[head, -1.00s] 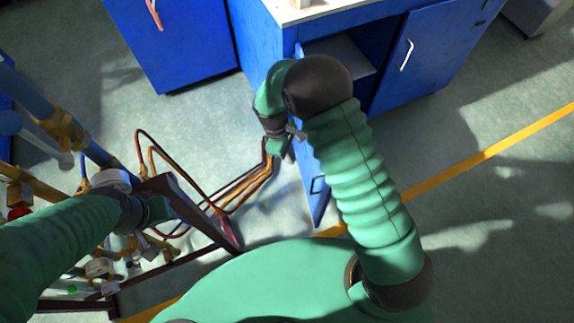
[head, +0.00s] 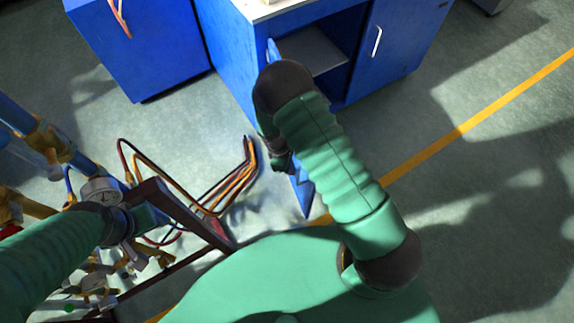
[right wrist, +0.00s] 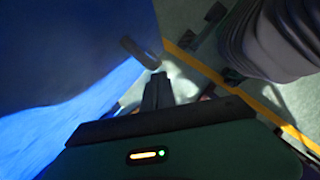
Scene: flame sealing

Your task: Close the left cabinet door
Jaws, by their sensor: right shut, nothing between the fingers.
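The left cabinet door (head: 303,195) is blue and stands swung out from the blue cabinet (head: 232,75), with the open shelf compartment (head: 315,55) showing behind it. My right arm hides much of the door in the head view. My right gripper (head: 282,163) is shut and empty, close to the left side of the door; contact cannot be told. In the right wrist view its fingers (right wrist: 158,90) are together below a dark door handle (right wrist: 140,53), beside the blue door panel (right wrist: 65,55). My left gripper (head: 152,216) is at the lower left; its jaws are unclear.
The closed right door (head: 400,50) has a pale handle. A dark-framed rack (head: 185,210) with gauges, pipes and orange hoses (head: 240,180) stands at the left by my left arm. Another blue cabinet (head: 145,45) is at the back left. The floor at the right is clear.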

